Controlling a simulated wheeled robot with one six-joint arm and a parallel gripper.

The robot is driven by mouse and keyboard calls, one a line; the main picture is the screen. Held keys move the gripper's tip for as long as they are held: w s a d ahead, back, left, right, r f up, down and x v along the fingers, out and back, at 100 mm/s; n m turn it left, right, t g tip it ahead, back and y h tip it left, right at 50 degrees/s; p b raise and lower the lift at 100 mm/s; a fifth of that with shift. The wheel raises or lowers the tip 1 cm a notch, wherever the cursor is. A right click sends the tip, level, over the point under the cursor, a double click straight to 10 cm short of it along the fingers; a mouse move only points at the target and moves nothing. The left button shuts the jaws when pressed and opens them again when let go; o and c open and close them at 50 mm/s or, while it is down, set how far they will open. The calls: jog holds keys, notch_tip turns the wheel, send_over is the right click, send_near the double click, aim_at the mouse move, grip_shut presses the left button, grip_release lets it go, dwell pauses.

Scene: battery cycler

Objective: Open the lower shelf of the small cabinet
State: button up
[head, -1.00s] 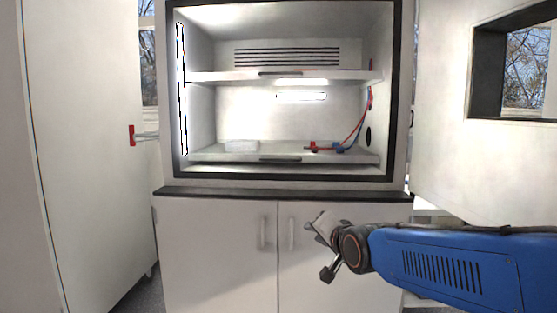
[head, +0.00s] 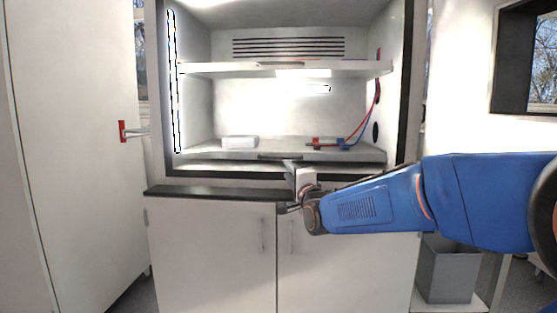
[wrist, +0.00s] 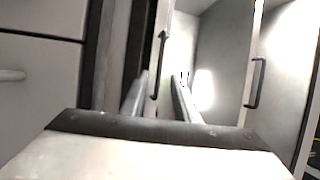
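The small cabinet (head: 405,100) stands open in the head view, with two pull-out shelves inside. The lower shelf (head: 220,155) sits inside the cabinet, with a dark bar handle (head: 268,156) on its front edge. My gripper (head: 290,166) is just in front of the lower shelf, by the right end of that handle. In the wrist view, which is turned sideways, my gripper (wrist: 160,78) is open. The lower shelf's handle (wrist: 158,65) shows between its two fingers; I cannot tell whether they touch it.
The upper shelf (head: 215,68) has its own handle, also in the wrist view (wrist: 256,83). A white block (head: 239,142) and red and blue clips with cables (head: 316,143) are on the lower shelf. Below are a dark ledge (head: 200,192) and cupboard doors. A grey bin (head: 447,270) stands right.

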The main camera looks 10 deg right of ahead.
aim_at(279, 158)
jog(key=x, duration=1.2)
jog(key=shift+w, duration=0.1)
grip_shut()
